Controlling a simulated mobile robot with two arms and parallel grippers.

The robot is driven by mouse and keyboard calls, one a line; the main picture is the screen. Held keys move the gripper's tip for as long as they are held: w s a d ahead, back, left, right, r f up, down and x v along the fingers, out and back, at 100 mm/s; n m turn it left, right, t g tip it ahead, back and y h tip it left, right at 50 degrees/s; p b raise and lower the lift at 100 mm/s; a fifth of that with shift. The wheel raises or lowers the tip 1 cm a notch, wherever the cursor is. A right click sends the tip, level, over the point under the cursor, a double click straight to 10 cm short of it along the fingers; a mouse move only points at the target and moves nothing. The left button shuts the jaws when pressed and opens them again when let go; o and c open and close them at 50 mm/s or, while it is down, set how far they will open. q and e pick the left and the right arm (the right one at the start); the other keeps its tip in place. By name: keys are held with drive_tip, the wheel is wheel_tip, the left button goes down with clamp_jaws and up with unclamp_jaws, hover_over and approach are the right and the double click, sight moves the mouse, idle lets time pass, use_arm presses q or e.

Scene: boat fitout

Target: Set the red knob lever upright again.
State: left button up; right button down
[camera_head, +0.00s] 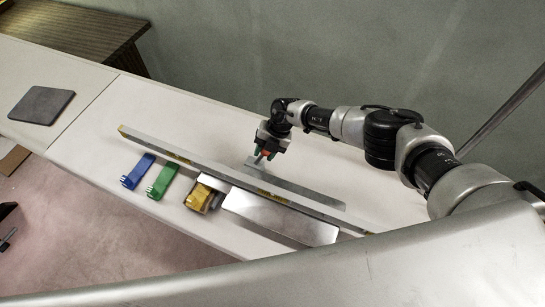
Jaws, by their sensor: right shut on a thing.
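My right gripper (268,152) reaches down from the right arm at the far side of the long metal bar. It is shut on the red knob lever (266,154), of which only a little red shows between the fingers. A thin grey piece below the fingers slants down to the left, to a flat metal plate (300,186). The gripper hides most of the lever, so its exact tilt is hard to tell. My left gripper is not in view.
A long bar (210,172) lies diagonally along the white table (95,165). Blue (138,171), green (162,180) and yellow (200,197) tools lie on its near side, beside a shiny metal box (280,217). A dark square pad (41,105) lies far left.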

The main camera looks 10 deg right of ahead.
drive_tip(key=shift+w+a+r+b, duration=0.2)
drive_tip(key=shift+w+a+b, duration=0.4)
drive_tip(key=shift+a+b, duration=0.25)
drive_tip(key=shift+w+a+r+b, duration=0.1)
drive_tip(key=shift+w+a+b, duration=0.35)
drive_tip(key=shift+a, duration=0.2)
drive_tip(key=shift+a+r, duration=0.15)
drive_tip(key=shift+a, duration=0.05)
drive_tip(key=shift+a, duration=0.15)
drive_tip(key=c, duration=1.1)
unclamp_jaws()
drive_tip(key=shift+o, duration=1.3)
drive_tip(key=shift+w+a, duration=0.1)
drive_tip(key=shift+a, duration=0.05)
drive_tip(key=shift+d, duration=0.25)
